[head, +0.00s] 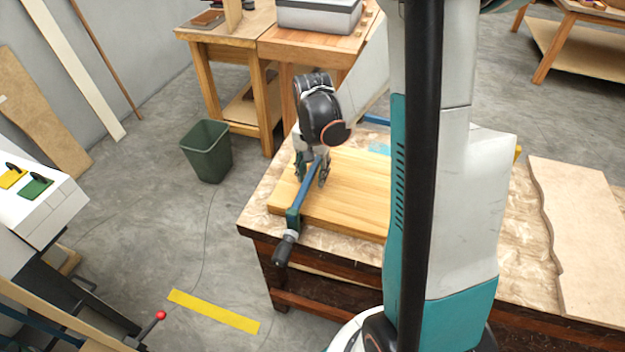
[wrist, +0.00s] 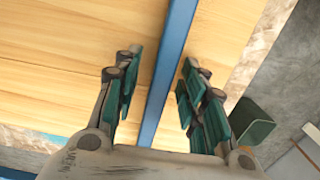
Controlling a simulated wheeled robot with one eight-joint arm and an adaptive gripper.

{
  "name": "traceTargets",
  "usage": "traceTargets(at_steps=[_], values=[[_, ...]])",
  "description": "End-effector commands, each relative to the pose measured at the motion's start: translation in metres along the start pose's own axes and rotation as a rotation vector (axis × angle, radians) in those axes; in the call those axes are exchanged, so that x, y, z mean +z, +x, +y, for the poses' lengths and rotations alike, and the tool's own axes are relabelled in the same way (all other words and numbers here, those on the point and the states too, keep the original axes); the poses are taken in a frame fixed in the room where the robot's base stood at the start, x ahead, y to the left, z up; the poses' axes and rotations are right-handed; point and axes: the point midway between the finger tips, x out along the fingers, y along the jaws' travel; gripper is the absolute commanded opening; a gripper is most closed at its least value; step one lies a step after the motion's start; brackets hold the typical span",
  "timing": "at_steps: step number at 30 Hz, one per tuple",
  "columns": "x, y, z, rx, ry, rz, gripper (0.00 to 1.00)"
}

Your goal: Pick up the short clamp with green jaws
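A clamp with a blue bar and a green jaw (head: 293,217) lies across the near left end of a wooden board (head: 345,211) on the workbench. Its dark handle (head: 284,250) sticks out past the bench's near edge. My gripper (head: 312,176) is over the bar, pointing down. In the wrist view the blue bar (wrist: 172,60) runs between the two fingers of my gripper (wrist: 163,75), with gaps on both sides. The fingers are open. The clamp's far end is hidden behind my gripper and arm in the head view.
Another blue bar (head: 377,120) shows at the board's far side, partly behind my arm. A pale wavy-edged sheet (head: 585,240) lies on the bench at right. A green bin (head: 207,152) stands on the floor at left. My arm hides the bench's middle.

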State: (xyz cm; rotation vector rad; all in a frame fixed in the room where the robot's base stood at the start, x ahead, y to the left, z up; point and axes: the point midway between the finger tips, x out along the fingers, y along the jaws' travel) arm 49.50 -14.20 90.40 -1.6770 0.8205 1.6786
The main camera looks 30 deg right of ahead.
Motion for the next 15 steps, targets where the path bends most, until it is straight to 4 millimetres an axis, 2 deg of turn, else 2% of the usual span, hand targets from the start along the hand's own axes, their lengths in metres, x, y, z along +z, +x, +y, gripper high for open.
traceTargets(at_steps=[4, 9, 15], values=[[0.0001, -0.0012, 0.0001, 0.0, 0.0, 0.0, 0.36], [0.0001, -0.0013, 0.0001, 0.0, 0.0, 0.0, 0.0], [0.0002, -0.0015, 0.0001, 0.0, 0.0, 0.0, 0.0]])
